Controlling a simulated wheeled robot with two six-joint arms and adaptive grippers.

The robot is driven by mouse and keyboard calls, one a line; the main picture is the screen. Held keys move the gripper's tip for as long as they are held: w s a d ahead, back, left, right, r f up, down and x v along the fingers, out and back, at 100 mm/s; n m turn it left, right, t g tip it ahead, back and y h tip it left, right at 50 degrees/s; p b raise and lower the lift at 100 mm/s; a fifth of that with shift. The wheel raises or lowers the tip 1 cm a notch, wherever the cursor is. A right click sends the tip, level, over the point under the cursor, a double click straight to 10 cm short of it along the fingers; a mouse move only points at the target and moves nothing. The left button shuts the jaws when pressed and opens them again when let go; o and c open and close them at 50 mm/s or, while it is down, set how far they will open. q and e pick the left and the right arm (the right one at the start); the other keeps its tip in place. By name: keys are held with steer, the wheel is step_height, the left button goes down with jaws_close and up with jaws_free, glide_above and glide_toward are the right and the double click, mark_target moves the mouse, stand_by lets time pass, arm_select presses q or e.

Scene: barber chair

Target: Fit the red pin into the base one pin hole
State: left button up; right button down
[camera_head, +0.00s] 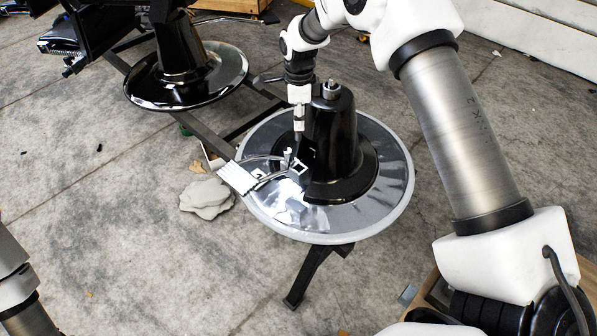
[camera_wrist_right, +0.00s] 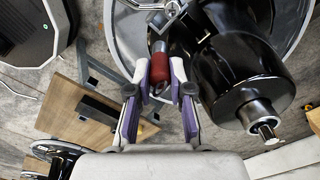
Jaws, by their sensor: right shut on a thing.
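My right gripper (camera_head: 299,128) points down beside the black hub of the near round base (camera_head: 385,205), above its wide grey disc. In the right wrist view, the same gripper (camera_wrist_right: 160,72) is shut on the red pin (camera_wrist_right: 159,66), a red cylinder with a grey metal end pointing away from the palm. The pin is not discernible in the head view. A metal bracket (camera_head: 262,158) with a square end lies over the disc, close to the gripper. I cannot make out the pin hole or any base number. My left gripper is out of view.
A second round black base (camera_head: 215,85) stands at the back left, joined by dark frame bars (camera_head: 245,122). Flat grey stones (camera_head: 207,198) lie on the floor to the left. The concrete floor at the lower left is mostly clear.

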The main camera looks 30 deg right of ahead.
mark_target(299, 161)
step_height(299, 161, down, 16)
steer(key=shift+f+b, duration=0.1)
steer(key=shift+b, duration=0.75)
steer(key=c, duration=1.1)
jaws_free()
steer(key=shift+f, duration=0.15)
steer(key=shift+o, duration=0.2)
